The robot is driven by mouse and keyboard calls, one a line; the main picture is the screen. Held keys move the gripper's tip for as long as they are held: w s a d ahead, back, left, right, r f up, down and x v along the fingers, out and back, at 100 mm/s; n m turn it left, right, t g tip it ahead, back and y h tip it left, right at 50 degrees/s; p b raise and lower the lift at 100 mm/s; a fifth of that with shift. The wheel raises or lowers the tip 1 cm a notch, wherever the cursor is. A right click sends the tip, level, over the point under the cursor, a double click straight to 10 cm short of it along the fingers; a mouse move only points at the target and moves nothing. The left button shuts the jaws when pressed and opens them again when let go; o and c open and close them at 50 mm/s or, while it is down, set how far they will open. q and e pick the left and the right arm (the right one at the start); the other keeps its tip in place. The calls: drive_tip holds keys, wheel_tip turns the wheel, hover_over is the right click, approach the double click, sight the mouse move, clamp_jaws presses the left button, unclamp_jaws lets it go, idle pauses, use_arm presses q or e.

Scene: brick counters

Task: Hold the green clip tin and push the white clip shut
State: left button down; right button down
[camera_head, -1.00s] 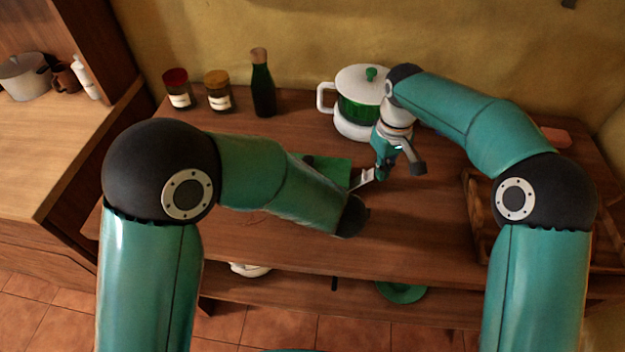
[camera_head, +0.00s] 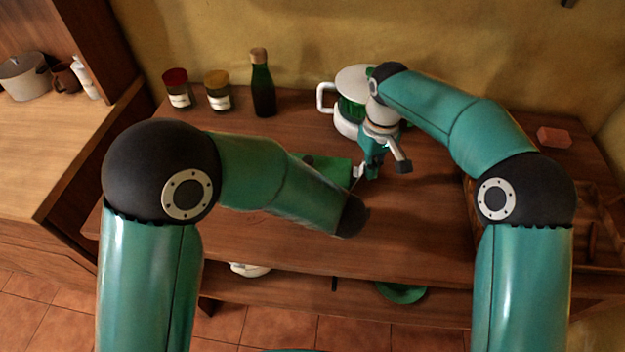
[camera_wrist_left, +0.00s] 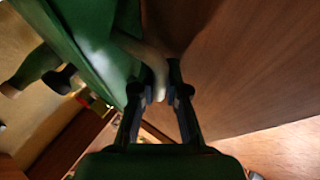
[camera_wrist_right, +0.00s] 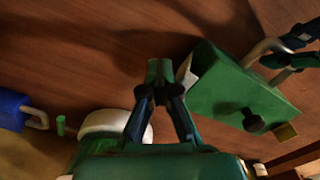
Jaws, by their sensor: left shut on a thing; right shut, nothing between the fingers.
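The green clip tin (camera_head: 336,168) stands on the brown counter, partly hidden by my left forearm in the head view. Its lid has a dark knob (camera_wrist_right: 253,121). My left gripper (camera_wrist_left: 160,92) is shut on the tin's pale looped handle (camera_wrist_left: 156,68); the handle also shows in the right wrist view (camera_wrist_right: 262,48). The white clip (camera_wrist_right: 187,67) is on the tin's side facing my right gripper and looks tilted out from the wall. My right gripper (camera_wrist_right: 160,66) is shut and empty, its tips close beside the clip; contact cannot be told.
A white-and-green pot (camera_head: 349,110) stands behind my right gripper. A green bottle (camera_head: 262,88) and two jars (camera_head: 217,92) line the back. A pink block (camera_head: 553,138) and a wooden tray (camera_head: 590,215) are at right. The front middle counter is clear.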

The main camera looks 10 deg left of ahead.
drive_tip(key=shift+a, duration=0.9)
use_arm(q)
drive_tip(key=c, duration=1.1)
unclamp_jaws()
use_arm(e)
wheel_tip(320, 180, up, 8)
drive_tip(key=d, duration=0.1)
drive_tip(key=shift+d, duration=0.15)
use_arm(q)
drive_tip(key=v, duration=1.2)
drive_tip(key=shift+w, duration=0.1)
drive_tip(key=shift+f, duration=0.1)
